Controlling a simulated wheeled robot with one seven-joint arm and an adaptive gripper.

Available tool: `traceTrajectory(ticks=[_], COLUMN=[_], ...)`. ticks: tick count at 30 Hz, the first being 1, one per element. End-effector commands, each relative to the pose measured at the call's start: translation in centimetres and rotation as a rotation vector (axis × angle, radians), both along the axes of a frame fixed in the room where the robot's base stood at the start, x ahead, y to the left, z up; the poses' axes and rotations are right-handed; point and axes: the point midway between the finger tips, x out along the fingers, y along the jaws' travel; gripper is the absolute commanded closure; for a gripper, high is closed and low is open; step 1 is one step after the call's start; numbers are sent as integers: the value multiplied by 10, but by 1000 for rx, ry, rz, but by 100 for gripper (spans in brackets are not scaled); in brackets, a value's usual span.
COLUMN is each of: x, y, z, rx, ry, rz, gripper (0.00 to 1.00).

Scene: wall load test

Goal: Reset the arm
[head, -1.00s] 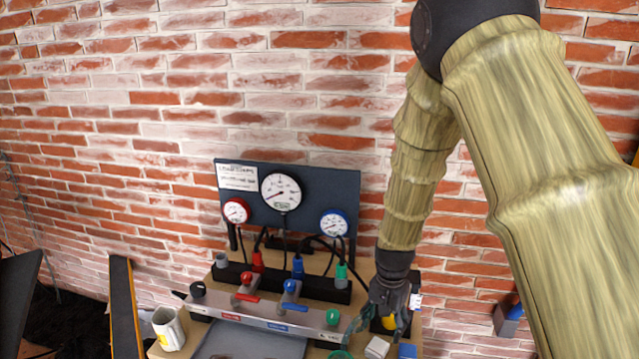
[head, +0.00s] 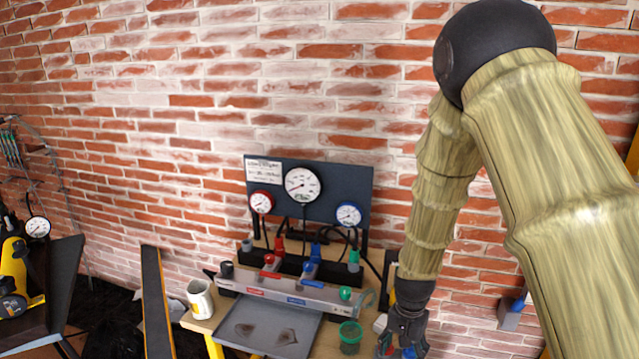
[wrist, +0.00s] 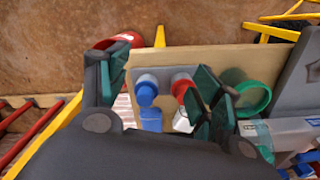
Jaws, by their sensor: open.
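My gripper (wrist: 165,95) is open in the wrist view, its dark green fingers spread apart with nothing held between them. Below it in that view are a blue-capped piece (wrist: 147,92), a red-capped piece (wrist: 183,86) and a blue block, at the edge of the wooden bench. In the head view my gripper (head: 402,345) hangs at the bottom, right of a green mesh cup (head: 350,337). My arm comes down from the upper right. The gripper's fingertips are partly cut off by the lower picture edge.
A gauge panel (head: 330,198) with three dials stands at the back of the bench. In front are a valve manifold (head: 295,292), a grey tray (head: 265,326) and a white can (head: 199,298). A brick wall (head: 200,100) rises behind. A yellow-black machine (head: 15,280) sits at left.

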Motion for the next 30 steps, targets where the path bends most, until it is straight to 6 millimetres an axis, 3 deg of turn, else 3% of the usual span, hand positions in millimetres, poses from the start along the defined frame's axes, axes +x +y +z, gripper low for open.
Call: traceTrajectory(ticks=[8,13,21,30], x=[-36,-74,-174,-290], y=[-9,-15,-26,-28], z=[-50,-92,-169,-213], rx=[-13,-22,-24,0], ry=[7,13,20,14], rz=[73,145,320,506], gripper=[35,35,35,35])
